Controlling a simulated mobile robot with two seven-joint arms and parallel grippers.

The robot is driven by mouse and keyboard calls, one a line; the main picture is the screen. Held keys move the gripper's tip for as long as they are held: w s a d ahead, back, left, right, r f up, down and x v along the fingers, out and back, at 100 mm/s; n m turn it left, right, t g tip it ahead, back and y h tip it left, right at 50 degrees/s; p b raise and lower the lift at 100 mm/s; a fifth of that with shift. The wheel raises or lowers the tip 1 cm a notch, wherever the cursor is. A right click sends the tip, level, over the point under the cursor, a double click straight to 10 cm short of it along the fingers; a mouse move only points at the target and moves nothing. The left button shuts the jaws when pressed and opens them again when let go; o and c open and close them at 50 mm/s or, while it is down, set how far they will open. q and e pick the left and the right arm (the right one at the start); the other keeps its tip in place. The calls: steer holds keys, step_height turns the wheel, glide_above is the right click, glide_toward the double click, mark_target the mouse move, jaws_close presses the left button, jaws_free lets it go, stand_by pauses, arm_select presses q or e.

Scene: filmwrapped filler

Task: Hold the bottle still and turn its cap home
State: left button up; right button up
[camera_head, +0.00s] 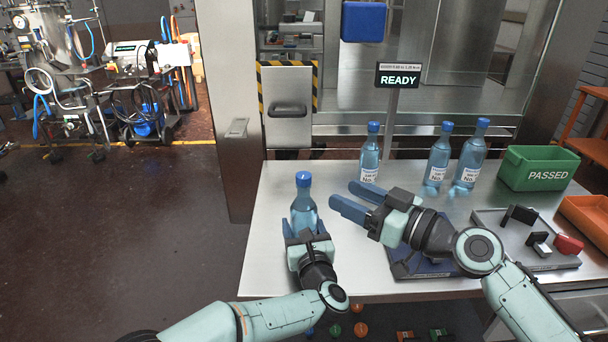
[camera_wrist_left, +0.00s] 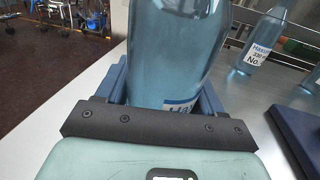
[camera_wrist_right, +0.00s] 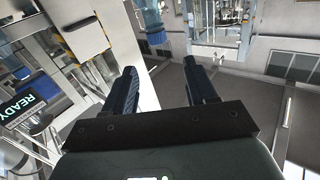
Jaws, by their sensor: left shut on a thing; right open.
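A clear blue bottle (camera_head: 304,208) with a blue cap (camera_head: 303,179) stands upright near the left front of the steel table. My left gripper (camera_head: 305,232) is shut around its lower body; in the left wrist view the bottle (camera_wrist_left: 175,55) fills the space between the fingers, part of its label showing. My right gripper (camera_head: 350,199) is open and empty, to the right of the bottle and apart from it, fingers pointing left. In the right wrist view nothing lies between its fingers (camera_wrist_right: 160,88). Whether the cap is fully seated cannot be told.
Several labelled bottles, such as one at the back (camera_head: 369,155), stand along the table (camera_head: 270,255). A green PASSED bin (camera_head: 540,168) and an orange tray (camera_head: 588,215) are at right. A grey tray (camera_head: 487,222) holds small parts. A READY sign (camera_head: 399,80) stands behind.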

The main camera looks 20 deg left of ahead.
mark_target(310, 178)
steer(key=shift+n, duration=0.3)
steer(key=x, duration=1.1)
steer(key=shift+w+a, duration=0.25)
steer(key=shift+w, duration=0.05)
